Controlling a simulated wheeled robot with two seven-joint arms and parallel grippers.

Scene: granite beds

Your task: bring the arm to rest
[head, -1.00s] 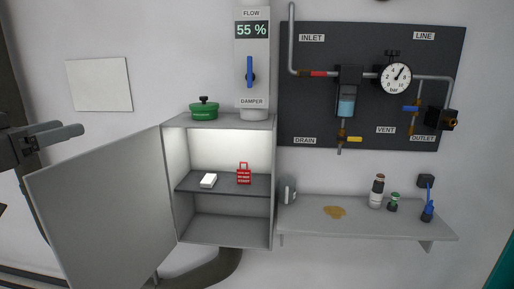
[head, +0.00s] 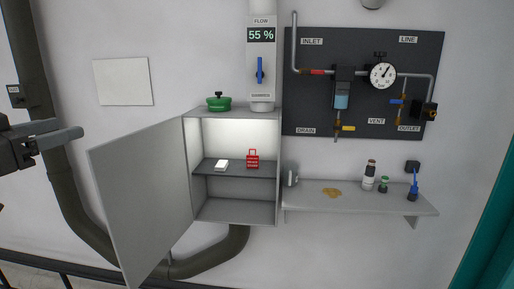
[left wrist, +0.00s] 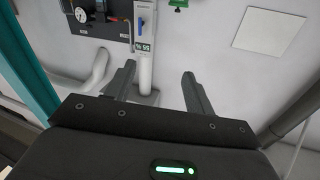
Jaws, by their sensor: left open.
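My left gripper (head: 68,133) is at the left edge of the head view, in front of the wall and left of the open cabinet door (head: 145,200). It is open, with nothing between its fingers. In the left wrist view its two dark fingers (left wrist: 158,86) stand apart, with the wall and the flow damper duct (left wrist: 145,50) beyond them. My right gripper is in neither view.
The wall cabinet (head: 236,211) stands open, with a red padlock-shaped item (head: 252,161) and a white block (head: 221,165) on its shelf. A green pot (head: 218,104) sits on top. A side shelf (head: 310,202) holds bottles and a brown spill. A dark pipe (head: 72,200) runs at left.

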